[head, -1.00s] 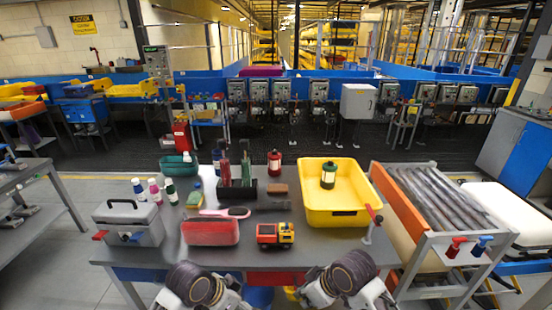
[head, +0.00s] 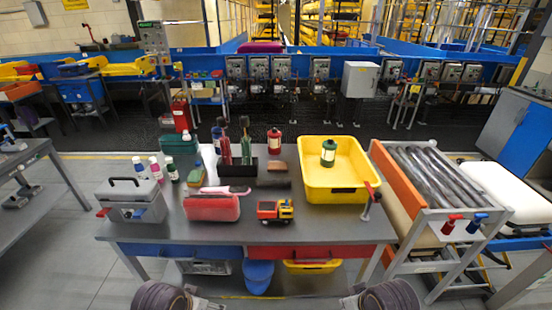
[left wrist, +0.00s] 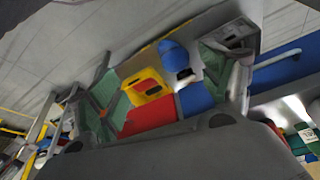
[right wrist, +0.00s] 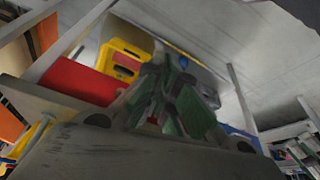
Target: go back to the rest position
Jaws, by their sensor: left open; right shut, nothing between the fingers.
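My left gripper (left wrist: 165,82) shows in the left wrist view with its green-padded fingers spread wide and nothing between them. My right gripper (right wrist: 168,110) shows in the right wrist view with its fingers together and empty. In the head view, only dark rounded parts of my arms show at the bottom edge, in front of the grey table (head: 300,228). The grippers themselves do not show clearly there. Both wrist views look toward the table's underside, with a yellow bin (left wrist: 150,90) and a blue bucket (left wrist: 172,52) below it.
On the table are a grey toolbox (head: 135,203), a red pouch (head: 212,208), a toy truck (head: 275,210), and a yellow tray (head: 325,197) holding a green bottle (head: 328,152). A roller conveyor (head: 425,178) stands at the right. Floor in front of the table is clear between my arms.

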